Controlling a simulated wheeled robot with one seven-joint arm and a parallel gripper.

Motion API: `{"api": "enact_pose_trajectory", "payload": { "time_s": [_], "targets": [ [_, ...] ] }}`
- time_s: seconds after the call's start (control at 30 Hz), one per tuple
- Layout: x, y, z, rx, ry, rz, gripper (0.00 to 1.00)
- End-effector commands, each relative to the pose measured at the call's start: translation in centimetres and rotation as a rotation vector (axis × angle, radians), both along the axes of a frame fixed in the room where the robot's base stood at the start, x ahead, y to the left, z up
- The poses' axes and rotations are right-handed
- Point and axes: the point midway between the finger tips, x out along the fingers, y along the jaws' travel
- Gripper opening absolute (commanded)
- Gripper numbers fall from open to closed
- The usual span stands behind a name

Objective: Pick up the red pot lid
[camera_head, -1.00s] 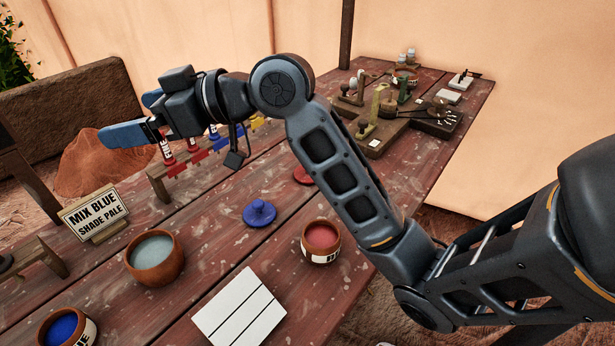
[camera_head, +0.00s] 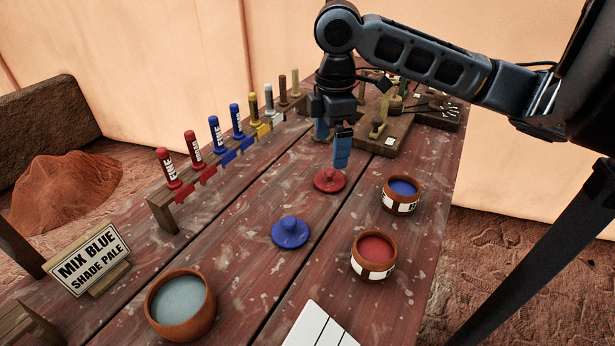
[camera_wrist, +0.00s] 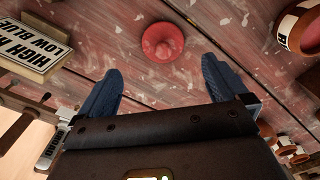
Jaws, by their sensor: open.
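The red pot lid (camera_head: 329,179) lies flat on the wooden table, round with a knob on top. In the wrist view the red lid (camera_wrist: 162,42) is ahead of the fingertips, near the top centre. My gripper (camera_head: 332,146) points down just above and behind the lid in the head view, apart from it. In the wrist view my gripper (camera_wrist: 160,80) has its two blue fingers spread wide with nothing between them. The blue lid (camera_head: 290,232) lies on the table nearer the camera.
A pot of red paint (camera_head: 373,255) and a pot of blue paint (camera_head: 402,194) stand right of the lids. A rack of labelled tubes (camera_head: 163,212) runs along the left. Tools on a board (camera_head: 408,135) lie behind.

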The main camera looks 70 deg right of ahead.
Motion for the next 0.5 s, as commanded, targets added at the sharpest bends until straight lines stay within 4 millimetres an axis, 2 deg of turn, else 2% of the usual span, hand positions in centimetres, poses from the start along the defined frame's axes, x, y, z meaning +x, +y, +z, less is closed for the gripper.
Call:
{"api": "enact_pose_trajectory", "payload": {
  "time_s": [0.37, 0.5],
  "targets": [
    [-0.4, 0.1, -3.5, 0.001, 0.009, -0.002, 1.00],
    [-0.6, 0.3, -5.6, 0.001, 0.009, -0.002, 1.00]
  ]
}}
